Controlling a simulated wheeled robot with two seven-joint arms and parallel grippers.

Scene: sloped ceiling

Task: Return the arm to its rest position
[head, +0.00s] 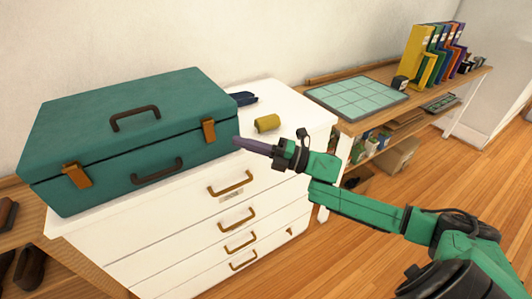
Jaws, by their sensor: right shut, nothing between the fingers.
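My right arm, green and black, comes in from the lower right. My right gripper (247,145) is shut and empty. It points left, in front of the white drawer cabinet (290,100), with its tip by the right end of the teal suitcase (110,165). I cannot tell whether the tip touches the suitcase. The suitcase is closed and lies on top of the cabinet. My left gripper is not in view.
A yellow roll (267,123) and a dark blue item (243,98) lie on the cabinet top. A wooden bench (440,92) to the right bears a tiled green panel (357,96) and several upright binders (436,50). Wooden floor (440,165) is open at the right.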

